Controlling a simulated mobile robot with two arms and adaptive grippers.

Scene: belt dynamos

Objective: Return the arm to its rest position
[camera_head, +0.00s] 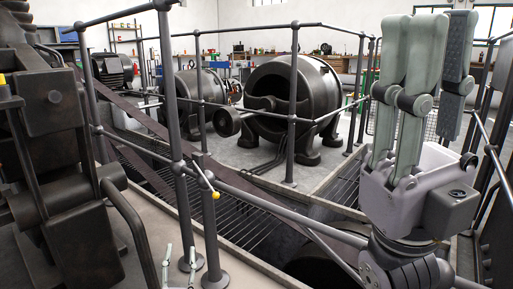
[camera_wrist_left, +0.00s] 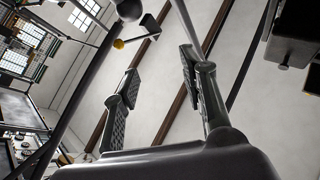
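My left gripper (camera_head: 179,266) shows only as two pale green fingertips at the bottom of the head view, pointing up beside the rail posts. In the left wrist view, my left gripper (camera_wrist_left: 158,78) has its two dark-padded fingers spread with nothing between them. A lever with a yellow knob (camera_head: 215,195) sits on the railing above and to the right of these fingertips. The yellow knob (camera_wrist_left: 118,44) lies beyond the left finger in the wrist view, apart from it. My right gripper (camera_head: 425,25) is raised close to the head camera, fingers up; its finger gap is unclear from this angle.
A metal railing (camera_head: 293,110) fences the dark dynamo (camera_head: 290,95) and a slatted floor pit (camera_head: 265,235). Dark machinery (camera_head: 60,150) stands close on the left. Workbenches line the far wall. The rail posts are close to my left gripper.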

